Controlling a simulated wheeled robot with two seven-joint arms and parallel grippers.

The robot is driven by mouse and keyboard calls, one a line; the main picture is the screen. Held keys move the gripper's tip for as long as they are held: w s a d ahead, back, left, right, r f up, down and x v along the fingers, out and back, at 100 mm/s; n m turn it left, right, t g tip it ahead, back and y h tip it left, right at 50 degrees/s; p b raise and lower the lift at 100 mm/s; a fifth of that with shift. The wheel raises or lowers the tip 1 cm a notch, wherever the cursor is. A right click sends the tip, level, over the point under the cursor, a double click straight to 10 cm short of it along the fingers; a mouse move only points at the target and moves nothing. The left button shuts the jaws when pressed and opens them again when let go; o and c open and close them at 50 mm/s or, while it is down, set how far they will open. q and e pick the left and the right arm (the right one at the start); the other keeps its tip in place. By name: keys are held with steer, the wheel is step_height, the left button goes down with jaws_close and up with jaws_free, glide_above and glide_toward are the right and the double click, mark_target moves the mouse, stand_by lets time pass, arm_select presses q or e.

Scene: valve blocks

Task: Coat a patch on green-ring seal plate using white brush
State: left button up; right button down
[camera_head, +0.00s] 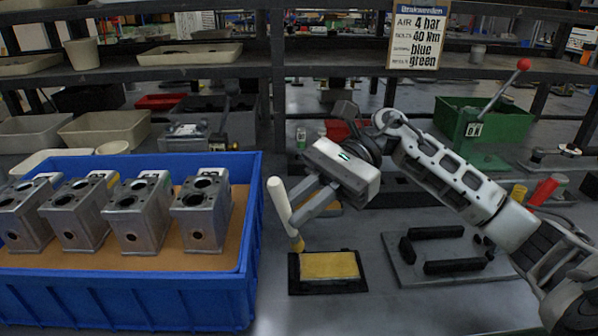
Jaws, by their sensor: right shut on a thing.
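My right gripper (291,209) is shut on the white brush (279,201). The brush is tilted, its white handle pointing up and its yellowish tip pointing down. The tip is at the far left edge of a yellow pad (330,265) in a black tray (293,273); I cannot tell whether it touches. I cannot make out a seal plate with a green ring. My left gripper is out of view.
A blue crate (120,302) at the left holds several grey metal valve blocks (205,212). A grey plate with black bars (445,266) lies at the right under my right arm. A sign (418,38) hangs at the back. A green box (485,125) stands back right.

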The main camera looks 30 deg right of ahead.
step_height(320, 180, up, 3)
steer(key=shift+f+p, duration=0.15)
steer(key=shift+p, duration=0.25)
arm_select(q)
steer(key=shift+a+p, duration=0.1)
steer(key=shift+p, duration=0.25)
arm_select(e)
step_height(320, 180, up, 2)
steer(key=shift+r, duration=0.15)
